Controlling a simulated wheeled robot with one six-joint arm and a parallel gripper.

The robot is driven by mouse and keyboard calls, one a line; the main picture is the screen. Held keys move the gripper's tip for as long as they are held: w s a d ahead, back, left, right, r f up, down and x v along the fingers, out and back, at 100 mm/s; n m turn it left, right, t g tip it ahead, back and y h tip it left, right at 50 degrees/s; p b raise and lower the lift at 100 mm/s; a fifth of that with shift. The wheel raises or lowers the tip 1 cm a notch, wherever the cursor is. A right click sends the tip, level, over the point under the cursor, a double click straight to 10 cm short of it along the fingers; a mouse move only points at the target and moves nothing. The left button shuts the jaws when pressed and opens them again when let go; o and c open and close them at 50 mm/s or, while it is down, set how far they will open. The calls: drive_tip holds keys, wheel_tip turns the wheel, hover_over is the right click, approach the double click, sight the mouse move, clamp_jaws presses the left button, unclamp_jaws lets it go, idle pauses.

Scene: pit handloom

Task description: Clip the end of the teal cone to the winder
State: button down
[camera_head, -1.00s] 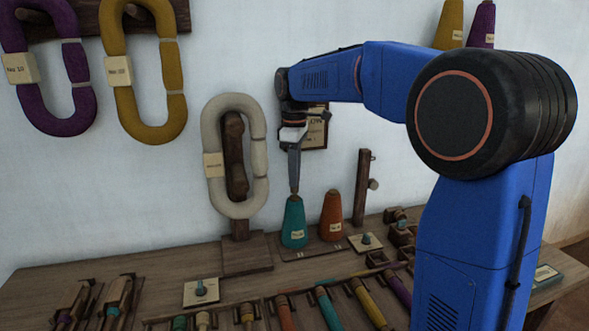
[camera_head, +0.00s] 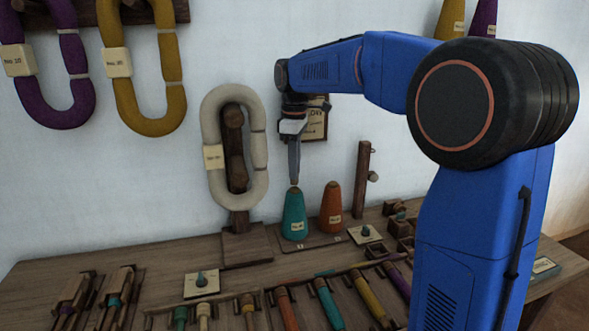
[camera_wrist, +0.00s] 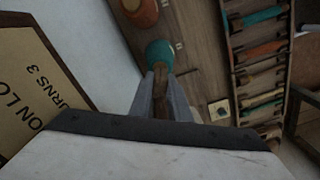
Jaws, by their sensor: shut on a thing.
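The teal cone (camera_head: 293,217) stands upright on a dark board on the table, beside an orange cone. My gripper (camera_head: 294,183) points straight down at the top of the teal cone, its fingertips at the cone's tip. In the wrist view the teal cone (camera_wrist: 160,53) shows just beyond the fingers (camera_wrist: 162,72). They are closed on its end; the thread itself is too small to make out. A dark wooden post with a side knob (camera_head: 362,180) stands right of the cones. I cannot tell for sure whether it is the winder.
The orange cone (camera_head: 331,208) stands close on the right. A cream hank (camera_head: 259,145) hangs on a wooden stand to the left. Racks of coloured bobbins (camera_head: 327,303) fill the table front. A framed sign (camera_head: 316,120) is on the wall behind my gripper.

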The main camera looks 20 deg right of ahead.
drive_tip(key=shift+r, duration=2.2)
drive_tip(key=shift+d+f, duration=0.1)
